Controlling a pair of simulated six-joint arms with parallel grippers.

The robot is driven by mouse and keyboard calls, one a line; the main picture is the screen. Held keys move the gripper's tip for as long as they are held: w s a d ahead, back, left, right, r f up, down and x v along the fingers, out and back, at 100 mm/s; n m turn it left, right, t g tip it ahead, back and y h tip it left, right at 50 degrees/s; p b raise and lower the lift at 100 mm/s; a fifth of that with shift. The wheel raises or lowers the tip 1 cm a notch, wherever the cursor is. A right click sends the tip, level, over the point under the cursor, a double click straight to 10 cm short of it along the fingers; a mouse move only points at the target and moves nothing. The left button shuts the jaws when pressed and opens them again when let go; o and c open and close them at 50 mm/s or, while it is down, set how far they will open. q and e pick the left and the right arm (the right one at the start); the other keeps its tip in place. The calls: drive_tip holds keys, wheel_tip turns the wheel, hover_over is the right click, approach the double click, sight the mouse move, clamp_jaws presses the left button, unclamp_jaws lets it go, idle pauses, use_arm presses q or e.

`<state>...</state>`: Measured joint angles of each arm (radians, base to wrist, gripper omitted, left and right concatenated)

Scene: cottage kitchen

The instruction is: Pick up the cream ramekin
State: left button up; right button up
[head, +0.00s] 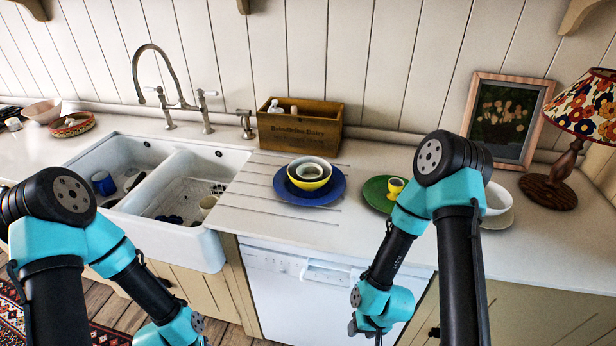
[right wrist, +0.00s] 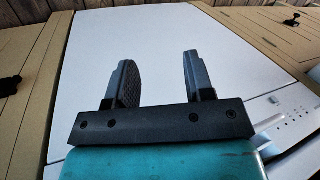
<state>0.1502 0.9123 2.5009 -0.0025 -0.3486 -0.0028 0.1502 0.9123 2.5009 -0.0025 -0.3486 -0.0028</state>
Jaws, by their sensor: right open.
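A small cream, round-rimmed dish (head: 310,170), which looks like the ramekin, sits nested inside a yellow bowl (head: 311,185). The yellow bowl stands on a blue plate (head: 335,191) on the ribbed counter right of the sink. In the right wrist view my right gripper (right wrist: 158,80) is open, with nothing between its fingers. It hangs low in front of the white dishwasher front, below and to the right of the blue plate. My left arm reaches down at the lower left of the head view; its gripper is out of frame.
A wooden box (head: 299,126) stands behind the blue plate. A green plate (head: 376,193) with a yellow egg cup (head: 395,187) is to the right, partly behind my right arm. A white double sink (head: 160,221) holds dishes. A lamp (head: 558,180) and framed picture (head: 503,121) stand at far right.

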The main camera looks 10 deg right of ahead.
drive_tip(key=o, duration=0.9)
drive_tip(key=shift+o, duration=0.2)
drive_tip(key=shift+a, duration=0.1)
